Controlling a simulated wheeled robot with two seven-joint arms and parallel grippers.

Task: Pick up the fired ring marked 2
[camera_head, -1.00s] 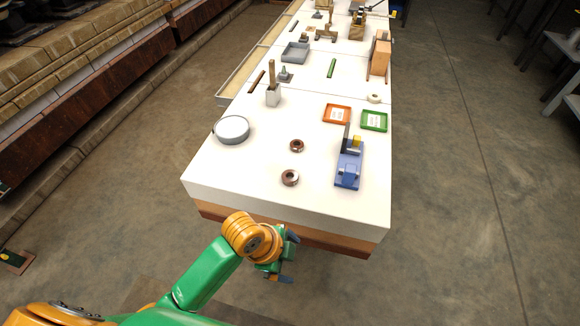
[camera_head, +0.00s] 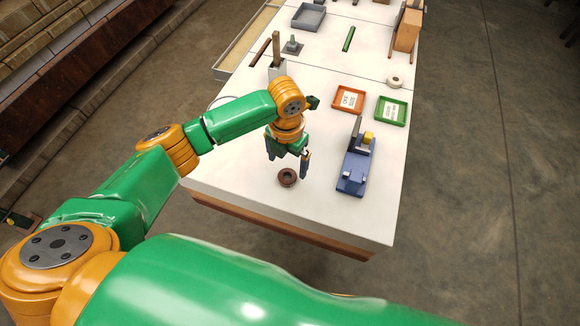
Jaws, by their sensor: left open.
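A brown ring (camera_head: 288,177) lies flat near the front of the white table (camera_head: 330,214). Its marking is too small to read. My left gripper (camera_head: 287,168) is open and points down just above and behind this ring, its fingers apart. The second brown ring, farther back on the table in the earlier frame, is hidden behind my left gripper and wrist. My right gripper is not in view.
A blue tool with a grey upright plate (camera_head: 356,165) stands to the right. Orange (camera_head: 348,98) and green (camera_head: 391,110) labelled trays lie behind it. The round grey dish at left is mostly hidden by my arm.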

